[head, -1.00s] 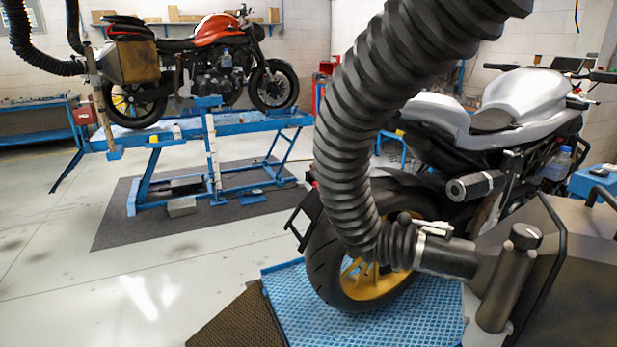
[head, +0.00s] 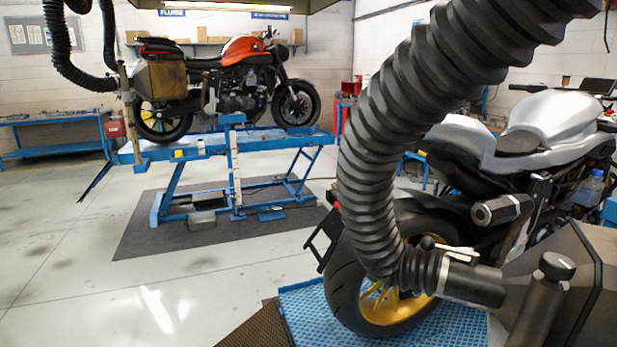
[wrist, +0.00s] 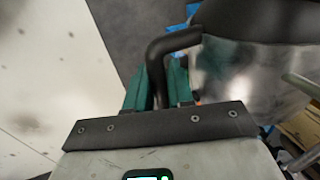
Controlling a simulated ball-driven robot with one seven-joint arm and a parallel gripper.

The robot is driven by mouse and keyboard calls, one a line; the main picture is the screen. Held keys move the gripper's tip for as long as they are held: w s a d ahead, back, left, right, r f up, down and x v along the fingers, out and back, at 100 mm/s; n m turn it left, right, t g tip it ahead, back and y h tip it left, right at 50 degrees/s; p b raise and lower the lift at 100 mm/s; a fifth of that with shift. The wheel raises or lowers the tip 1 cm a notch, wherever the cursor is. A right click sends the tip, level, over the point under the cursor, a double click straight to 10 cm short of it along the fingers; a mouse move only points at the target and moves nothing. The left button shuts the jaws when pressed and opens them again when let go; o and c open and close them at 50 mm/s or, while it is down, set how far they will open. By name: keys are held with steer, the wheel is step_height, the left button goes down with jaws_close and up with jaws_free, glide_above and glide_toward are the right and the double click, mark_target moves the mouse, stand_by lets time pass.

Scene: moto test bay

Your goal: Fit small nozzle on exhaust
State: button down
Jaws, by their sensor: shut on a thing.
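My gripper (wrist: 158,82) has two teal fingers in the wrist view. It is shut on a dark bent handle (wrist: 180,41), which joins a large dark body at the top right. In the head view a black ribbed hose (head: 375,190) hangs down to a dark cylindrical end piece (head: 472,283) with a clamp lever. This piece meets a dark angular housing at the lower right. The silver motorcycle's exhaust (head: 502,209) is above the end piece, apart from it in the picture. I cannot make out my gripper in the head view, nor tell which nozzle is the small one.
The rear wheel (head: 385,300) of the silver motorcycle stands over a blue mat (head: 320,305), behind the hose. An orange motorcycle (head: 240,85) stands on a blue lift (head: 190,152) at the back left. The pale floor (head: 90,270) at the left is clear.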

steer(key=shift+r+p, duration=0.8)
steer(key=shift+p, duration=0.1)
steer(key=shift+a, duration=0.35)
steer(key=shift+s+a+p, duration=0.2)
steer(key=shift+a+p, duration=0.15)
steer(key=shift+p, duration=0.15)
steer(key=shift+s+a+p, duration=0.3)
steer(key=shift+a+p, duration=0.2)
steer(key=shift+a, duration=0.3)
steer(key=shift+s+a+p, duration=0.3)
steer(key=shift+a+p, duration=0.2)
steer(key=shift+a, duration=0.3)
steer(key=shift+s+a, duration=0.1)
steer(key=shift+a, duration=0.2)
steer(key=shift+s+a+r+p, duration=0.1)
steer(key=shift+s+a+p, duration=0.1)
steer(key=shift+a+p, duration=0.4)
steer(key=shift+s+a, duration=0.1)
steer(key=shift+a, duration=0.2)
stand_by(0.5)
steer(key=shift+s+p, duration=0.1)
steer(key=shift+p, duration=0.2)
